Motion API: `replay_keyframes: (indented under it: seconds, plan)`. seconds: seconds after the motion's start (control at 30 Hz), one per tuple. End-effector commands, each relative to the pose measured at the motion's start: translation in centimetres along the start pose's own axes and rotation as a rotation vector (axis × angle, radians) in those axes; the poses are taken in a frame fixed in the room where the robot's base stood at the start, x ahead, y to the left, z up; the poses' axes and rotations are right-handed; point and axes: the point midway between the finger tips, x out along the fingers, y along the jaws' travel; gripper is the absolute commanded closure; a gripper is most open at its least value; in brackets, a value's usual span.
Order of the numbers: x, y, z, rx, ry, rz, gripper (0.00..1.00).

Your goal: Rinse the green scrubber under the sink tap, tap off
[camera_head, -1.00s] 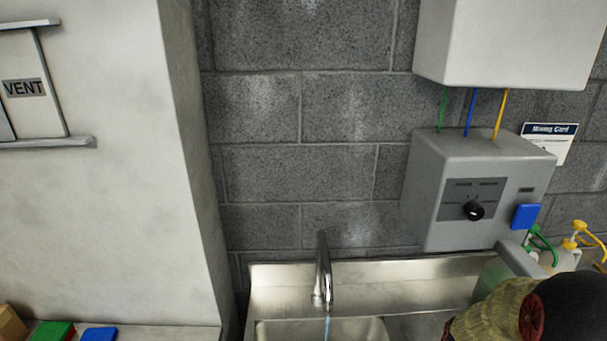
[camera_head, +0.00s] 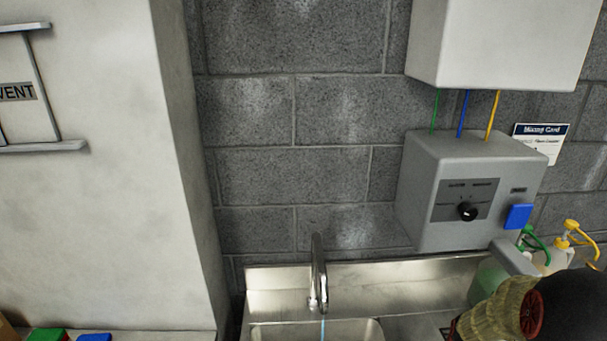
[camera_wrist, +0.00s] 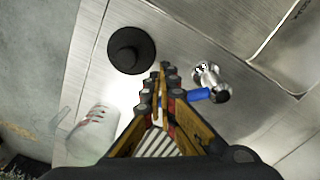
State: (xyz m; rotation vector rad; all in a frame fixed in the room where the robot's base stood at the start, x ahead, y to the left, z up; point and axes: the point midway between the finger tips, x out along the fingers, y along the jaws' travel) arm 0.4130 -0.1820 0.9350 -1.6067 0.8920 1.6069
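The chrome tap (camera_head: 318,275) stands at the back of the steel sink (camera_head: 262,330). A thin pale blue stream (camera_head: 322,331) shows below its spout. A green block (camera_head: 47,335), which may be the green scrubber, is cut off at the lower left edge beside a blue one. In the wrist view my gripper (camera_wrist: 161,78) has its fingers drawn together, with nothing visible between the tips. It is over a steel surface, beside a chrome fitting (camera_wrist: 207,76) with a blue part (camera_wrist: 198,95). No green scrubber shows in the wrist view.
A grey dispenser box (camera_head: 460,190) with a black dial hangs right of the tap. Jugs with green and yellow caps (camera_head: 555,255) stand below it. In the wrist view a black round object (camera_wrist: 131,50) and a whitish container (camera_wrist: 92,135) flank my gripper.

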Motion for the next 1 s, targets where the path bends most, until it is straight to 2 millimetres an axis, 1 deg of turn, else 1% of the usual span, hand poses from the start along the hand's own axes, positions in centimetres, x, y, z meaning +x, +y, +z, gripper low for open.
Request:
replay_keyframes:
  seconds: [0.17,0.43,0.73,0.9,1.0]
  plan:
    - [0.0,0.0,-0.4,0.000,0.001,-0.001,1.00]
    - [0.0,0.2,-2.1,0.001,0.001,-0.001,1.00]
    - [0.0,0.2,-2.2,0.000,0.001,0.000,1.00]
    - [0.0,0.2,-2.6,0.000,0.000,0.000,1.00]
    - [-0.5,0.1,-2.5,-0.001,0.001,-0.001,1.00]
